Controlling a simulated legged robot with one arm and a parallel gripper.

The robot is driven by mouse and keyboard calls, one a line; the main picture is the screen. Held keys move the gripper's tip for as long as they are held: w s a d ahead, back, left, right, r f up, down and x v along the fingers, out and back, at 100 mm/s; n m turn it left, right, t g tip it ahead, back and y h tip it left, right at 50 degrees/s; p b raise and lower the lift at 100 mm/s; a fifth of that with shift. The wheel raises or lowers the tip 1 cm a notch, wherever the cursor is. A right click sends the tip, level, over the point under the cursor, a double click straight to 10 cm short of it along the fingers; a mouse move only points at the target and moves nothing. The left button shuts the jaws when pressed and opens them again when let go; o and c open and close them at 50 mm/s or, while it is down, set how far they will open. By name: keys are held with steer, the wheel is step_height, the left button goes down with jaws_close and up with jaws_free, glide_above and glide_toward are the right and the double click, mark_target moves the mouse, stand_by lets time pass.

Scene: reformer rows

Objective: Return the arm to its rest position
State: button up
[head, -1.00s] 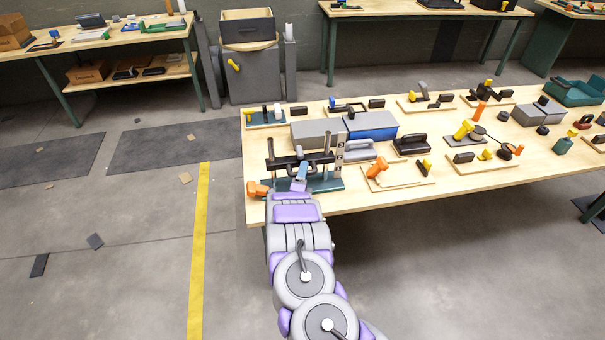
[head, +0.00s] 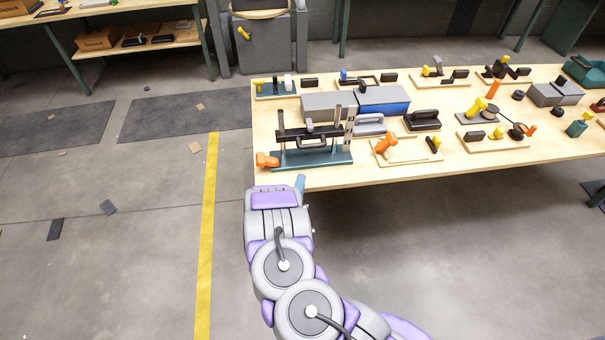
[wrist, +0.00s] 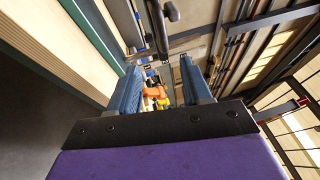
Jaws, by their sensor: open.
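My grey and purple arm reaches forward in the head view. My gripper is at its far end, just short of the table's front edge; only a blue finger (head: 300,185) shows there. In the wrist view my gripper (wrist: 158,72) has its two blue fingers well apart, with nothing held between them. Beyond the fingers, orange and yellow things (wrist: 158,94) show small and unclear. The nearest thing on the table is a teal-based fixture with a black crossbar and posts (head: 312,157), beyond my gripper and apart from it.
The wooden table (head: 350,178) holds an orange-handled tool (head: 267,160), a grey and blue box (head: 382,98), an orange clamp on a board (head: 386,142) and several other fixtures. Open floor with a yellow stripe (head: 207,230) lies to the left. A grey cabinet (head: 266,45) stands behind.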

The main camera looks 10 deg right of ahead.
steer(key=shift+s+a, duration=0.2)
steer(key=shift+s, duration=0.25)
stand_by(0.3)
